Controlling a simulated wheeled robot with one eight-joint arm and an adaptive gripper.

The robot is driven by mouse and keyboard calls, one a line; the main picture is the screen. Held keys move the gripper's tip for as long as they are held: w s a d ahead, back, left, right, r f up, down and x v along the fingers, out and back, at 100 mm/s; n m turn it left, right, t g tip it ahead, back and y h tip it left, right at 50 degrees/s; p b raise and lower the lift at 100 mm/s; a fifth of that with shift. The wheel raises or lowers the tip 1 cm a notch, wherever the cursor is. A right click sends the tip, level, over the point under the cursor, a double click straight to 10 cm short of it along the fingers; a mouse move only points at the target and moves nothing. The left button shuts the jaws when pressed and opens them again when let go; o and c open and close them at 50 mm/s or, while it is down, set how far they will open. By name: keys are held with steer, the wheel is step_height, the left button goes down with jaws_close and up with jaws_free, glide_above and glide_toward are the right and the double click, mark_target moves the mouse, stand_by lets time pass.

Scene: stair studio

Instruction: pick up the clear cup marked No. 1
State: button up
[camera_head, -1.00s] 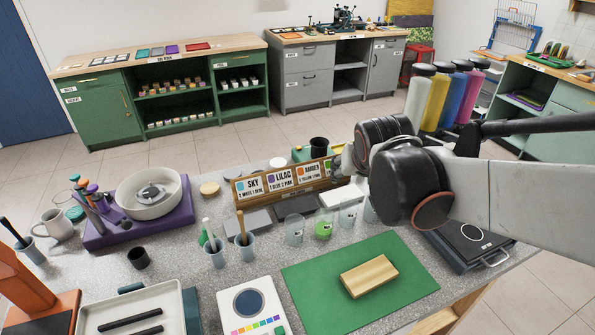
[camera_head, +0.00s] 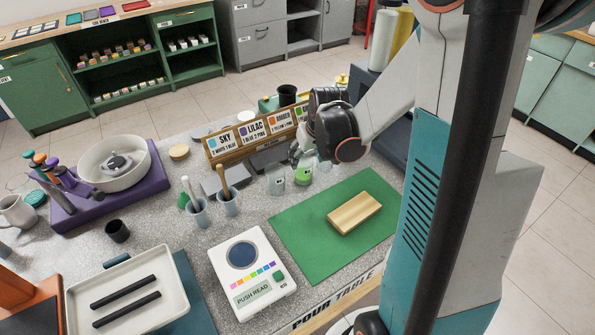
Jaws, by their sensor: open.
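A row of small clear cups stands in front of the recipe card rack on the grey table. The left clear cup (camera_head: 276,182) looks empty. The cup beside it holds something green (camera_head: 303,174). Another clear cup (camera_head: 325,163) is at the right, partly behind my arm. The marks on the cups are too small to read, so I cannot tell which is No. 1. My gripper (camera_head: 298,154) is just behind and above the cups, partly hidden by my own wrist. It is open and empty, and I cannot tell whether it touches a cup.
The card rack (camera_head: 222,147) is close behind the cups. Two grey-blue cups with tools (camera_head: 199,213) stand to the left. A green mat (camera_head: 290,237) with a wooden block (camera_head: 354,213) lies in front. A white reader (camera_head: 273,292) and a tray (camera_head: 182,302) are nearer.

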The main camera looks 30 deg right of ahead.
mark_target(304, 161)
steer(key=b+x, duration=0.1)
steer(key=x, duration=0.3)
steer(key=shift+f, duration=0.15)
steer(key=shift+w+b+x, duration=0.15)
steer(key=shift+b+x, duration=0.55)
steer(key=shift+x, duration=0.65)
steer(key=shift+w+b+x, duration=0.1)
steer(key=shift+b+x, duration=0.6)
steer(key=shift+x, duration=0.6)
steer(key=shift+d, duration=0.2)
steer(key=shift+r, duration=0.2)
steer(key=shift+c, duration=0.6)
steer(key=c, duration=0.8)
